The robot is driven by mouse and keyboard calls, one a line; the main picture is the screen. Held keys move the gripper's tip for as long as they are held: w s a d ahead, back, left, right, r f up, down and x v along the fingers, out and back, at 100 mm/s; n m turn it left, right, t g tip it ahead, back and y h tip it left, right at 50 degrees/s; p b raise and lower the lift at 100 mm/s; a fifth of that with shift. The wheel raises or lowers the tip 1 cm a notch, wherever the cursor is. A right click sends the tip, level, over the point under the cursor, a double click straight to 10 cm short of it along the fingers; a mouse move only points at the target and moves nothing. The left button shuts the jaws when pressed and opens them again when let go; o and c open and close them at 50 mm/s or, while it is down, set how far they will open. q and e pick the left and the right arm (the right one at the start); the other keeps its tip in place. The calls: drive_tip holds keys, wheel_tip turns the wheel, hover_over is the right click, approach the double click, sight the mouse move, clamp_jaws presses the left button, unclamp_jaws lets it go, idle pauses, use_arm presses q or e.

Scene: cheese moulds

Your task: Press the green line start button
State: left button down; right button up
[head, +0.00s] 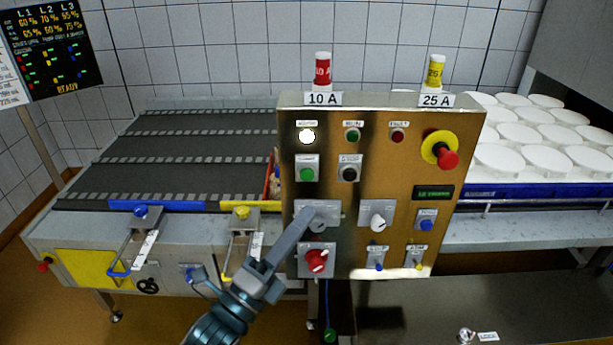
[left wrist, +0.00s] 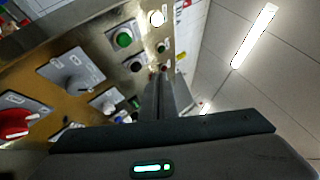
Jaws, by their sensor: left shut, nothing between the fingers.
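The green button (head: 307,174) sits on a pale plate at the upper left of the brass-coloured control panel (head: 375,150). It also shows in the left wrist view (left wrist: 124,39), uncovered. My left gripper (head: 308,212) is shut and empty, in front of the panel, below the green button in the head view. Its tip overlaps a grey knob plate (head: 332,208). I cannot tell whether it touches the panel. In the left wrist view its shut fingers (left wrist: 160,85) point up the picture, to the right of the green button. My right gripper is not in view.
A red-and-yellow emergency stop (head: 440,149) and a red rotary switch (head: 317,260) are on the same panel. Conveyors (head: 170,150) and white moulds (head: 510,130) lie behind.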

sight(307, 174)
use_arm(q)
drive_tip(key=w+b, duration=0.2)
drive_tip(key=w, duration=0.6)
drive_tip(key=shift+w, duration=0.25)
drive_tip(key=shift+w, duration=0.2)
idle(1.9)
drive_tip(key=shift+w, duration=0.2)
